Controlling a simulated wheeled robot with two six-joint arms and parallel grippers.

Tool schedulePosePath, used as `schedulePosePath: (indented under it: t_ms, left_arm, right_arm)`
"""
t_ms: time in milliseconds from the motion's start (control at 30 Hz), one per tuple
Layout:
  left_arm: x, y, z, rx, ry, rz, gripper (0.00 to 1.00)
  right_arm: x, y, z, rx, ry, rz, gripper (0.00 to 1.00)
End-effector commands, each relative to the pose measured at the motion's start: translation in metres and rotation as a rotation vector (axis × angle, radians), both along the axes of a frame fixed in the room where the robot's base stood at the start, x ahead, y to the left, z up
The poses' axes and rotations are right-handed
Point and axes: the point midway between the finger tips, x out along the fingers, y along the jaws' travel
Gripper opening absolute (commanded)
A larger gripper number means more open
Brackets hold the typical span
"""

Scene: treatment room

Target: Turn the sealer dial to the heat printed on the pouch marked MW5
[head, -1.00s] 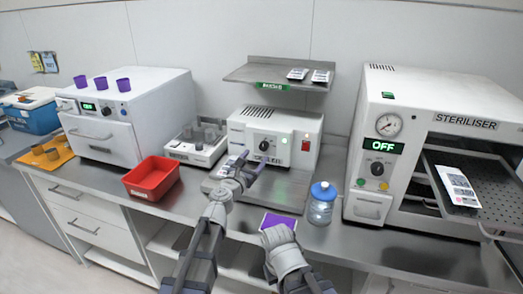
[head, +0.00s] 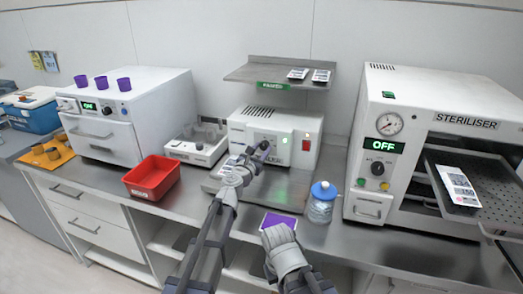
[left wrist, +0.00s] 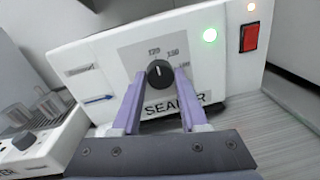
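The sealer (head: 285,132) is a white box on the counter, with "SEALER" on its front in the left wrist view (left wrist: 105,65). Its black dial (left wrist: 160,73) has a pale mark near the top; several printed numbers around it are too blurred to read surely. My left gripper (head: 262,148) is at the dial, its purple fingers (left wrist: 160,84) apart on either side of it; contact is unclear. Pouches lie on the shelf (head: 297,74) (head: 320,76) and on the steriliser tray (head: 458,185); I cannot read MW5 on any. My right gripper's wrist (head: 282,245) is low centre, its fingers unclear.
A red bin (head: 152,180) and a small white device (head: 197,146) stand left of the sealer. A blue-lidded jar (head: 321,203) stands to its right, before the steriliser (head: 375,150). The shelf (head: 255,72) overhangs the sealer.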

Motion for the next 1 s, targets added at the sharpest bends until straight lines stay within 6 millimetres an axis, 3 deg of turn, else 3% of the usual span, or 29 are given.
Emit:
schedulePosePath:
  t_ms: [33,333,700,1000]
  left_arm:
    - [-0.0001,-0.0001,0.0000,0.000,0.000,0.000,0.35]
    - [-0.0002,-0.0001,0.0000,0.000,0.000,-0.001,0.01]
    - [-0.0002,-0.0002,0.0004,0.028,-0.009,-0.001,0.00]
    - [-0.0002,-0.0005,0.0013,0.211,-0.068,-0.001,0.00]
  right_arm:
    - [0.0000,0.0000,0.0000,0.000,0.000,0.000,0.00]
    - [0.0000,0.0000,0.0000,0.000,0.000,0.000,0.00]
    - [0.0001,0.0000,0.0008,0.000,0.000,0.000,0.00]
    - [0.0000,0.0000,0.0048,0.000,0.000,0.000,0.00]
